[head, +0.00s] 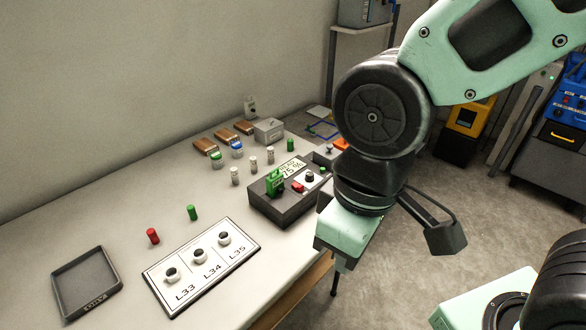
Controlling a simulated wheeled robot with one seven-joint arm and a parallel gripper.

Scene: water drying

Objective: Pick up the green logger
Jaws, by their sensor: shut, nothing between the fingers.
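A small green cylinder (192,212), which looks like a green logger, stands on the table behind the white three-position board (202,265). A similar red cylinder (153,236) stands to its left. Another green cylinder (290,145) stands farther back, behind the dark instrument box (285,212). A green piece (275,181) sits upright on that box. I cannot tell for sure which green item is the logger. My gripper (335,284) is at the right, beyond the table's front edge, pointing down. It is shut and empty, well apart from the green items; its fingertips are small in view.
The board holds several dark-topped round pieces labelled L33, L34, L35. An empty dark tray (87,284) lies at the left front. The table's left-back area is clear.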

